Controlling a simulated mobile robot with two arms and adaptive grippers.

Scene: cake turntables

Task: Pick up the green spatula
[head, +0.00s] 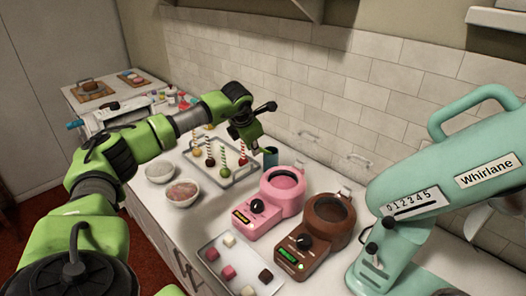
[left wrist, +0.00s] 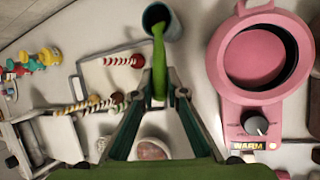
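The green spatula (left wrist: 158,52) stands in a blue-grey cup (left wrist: 165,24) at the top of the left wrist view, its free end towards me. My left gripper (left wrist: 159,92) is open, its two fingers either side of the spatula's free end with a narrow gap; contact is not clear. My right gripper is not in view.
A wire tray with cake pops (head: 222,178) is left of the cup. Pink (head: 286,180) and brown (head: 328,210) melting pots stand to the right. White bowls (head: 182,192), a sweets tray (head: 238,268) and a teal mixer (head: 450,175) take up nearby counter.

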